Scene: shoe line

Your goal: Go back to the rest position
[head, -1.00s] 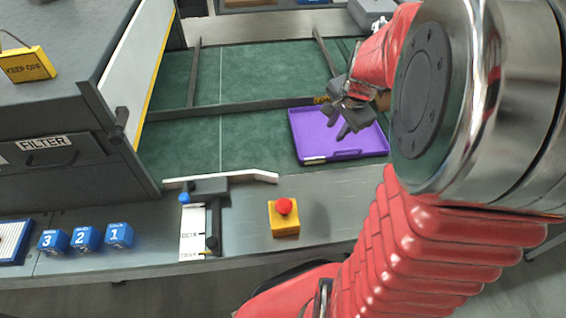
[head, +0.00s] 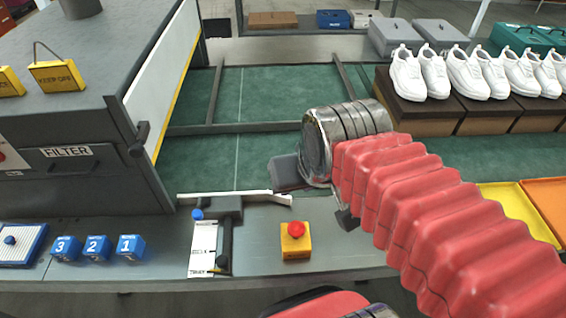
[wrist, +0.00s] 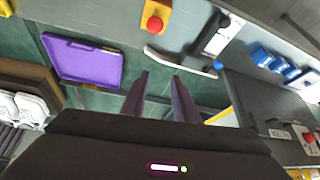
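My red-sleeved arm reaches into the middle of the head view, over the green conveyor belt (head: 200,165). My gripper is mostly hidden there behind my own wrist. In the wrist view, my gripper (wrist: 161,78) shows its two dark fingers apart, with nothing between them. They point over the green belt, clear of the purple tray (wrist: 85,65), which looks empty and lies to their left. My arm hides that tray in the head view.
A yellow box with a red button (head: 296,246) and a white diverter arm (head: 235,196) are at the near edge. Blue numbered cubes (head: 97,248) stand left. White shoes (head: 470,75) on brown boxes fill the right back. The filter machine (head: 70,150) stands left.

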